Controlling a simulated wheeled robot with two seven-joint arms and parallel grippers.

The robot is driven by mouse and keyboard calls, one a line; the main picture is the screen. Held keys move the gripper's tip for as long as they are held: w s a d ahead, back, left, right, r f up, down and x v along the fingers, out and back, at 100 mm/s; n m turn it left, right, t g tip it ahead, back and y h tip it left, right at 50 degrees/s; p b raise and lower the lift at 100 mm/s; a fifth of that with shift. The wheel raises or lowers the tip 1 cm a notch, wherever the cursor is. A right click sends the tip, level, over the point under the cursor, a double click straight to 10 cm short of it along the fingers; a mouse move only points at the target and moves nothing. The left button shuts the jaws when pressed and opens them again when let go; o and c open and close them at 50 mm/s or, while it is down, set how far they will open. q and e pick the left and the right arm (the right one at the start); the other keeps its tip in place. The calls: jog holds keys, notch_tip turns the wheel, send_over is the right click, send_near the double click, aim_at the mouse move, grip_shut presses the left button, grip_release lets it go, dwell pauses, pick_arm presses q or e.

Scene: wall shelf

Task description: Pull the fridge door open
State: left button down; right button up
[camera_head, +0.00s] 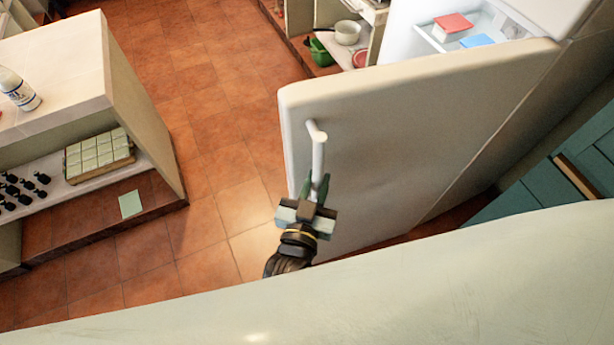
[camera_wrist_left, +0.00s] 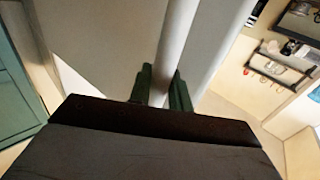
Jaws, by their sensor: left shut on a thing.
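The fridge door (camera_head: 420,120) is white and stands swung open, showing the fridge inside behind its top edge in the head view. Its white bar handle (camera_head: 318,150) is near the door's left edge. My left gripper (camera_head: 319,188) is shut on the lower part of the handle, one green fingertip on each side. In the left wrist view the handle (camera_wrist_left: 178,45) runs up from between the two dark green fingers (camera_wrist_left: 164,88), with the door's face (camera_wrist_left: 105,45) beside it. My right gripper does not show in either view.
A fridge drawer (camera_head: 430,37) holds a red box (camera_head: 453,23) and a blue box (camera_head: 477,41). An island (camera_head: 60,75) with shelves stands at the left. Bare tiled floor (camera_head: 215,120) lies between it and the door. A large pale surface fills the bottom.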

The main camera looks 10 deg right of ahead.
pick_arm(q)
jog(key=shift+s+d+r, duration=0.1)
jog(key=shift+s+d, duration=0.1)
jog(key=c, duration=1.3)
grip_release()
jog(key=shift+w+d, duration=0.1)
jog(key=shift+c, duration=0.2)
jog(key=shift+a, duration=0.2)
jog(key=shift+s+a, duration=0.2)
jog(key=shift+s, duration=0.2)
jog(key=v, duration=1.2)
jog(key=shift+s+b, duration=0.25)
jog(key=shift+b, duration=0.15)
